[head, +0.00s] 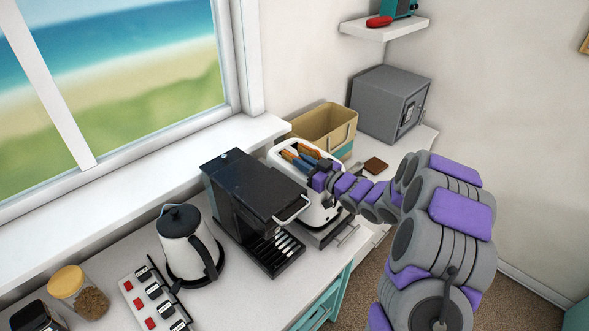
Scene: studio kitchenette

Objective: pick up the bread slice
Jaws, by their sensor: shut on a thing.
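My gripper (303,165) reaches in from the right over a white appliance (320,213) that looks like a toaster, behind the black coffee machine. The gripper is shut at the appliance's top. Small orange-brown pieces (289,155) show beside the fingers and look like bread. The gripper appears to be shut on a bread slice, but the fingers hide most of the contact. I cannot tell whether the slice is clear of the appliance.
A black coffee machine (245,190) stands close on the left, with a kettle (185,245) beyond it. A tan basket (325,125) and a grey safe (385,103) stand behind. A flat brown item (376,165) lies on the counter near the arm. A wall shelf (385,28) hangs above.

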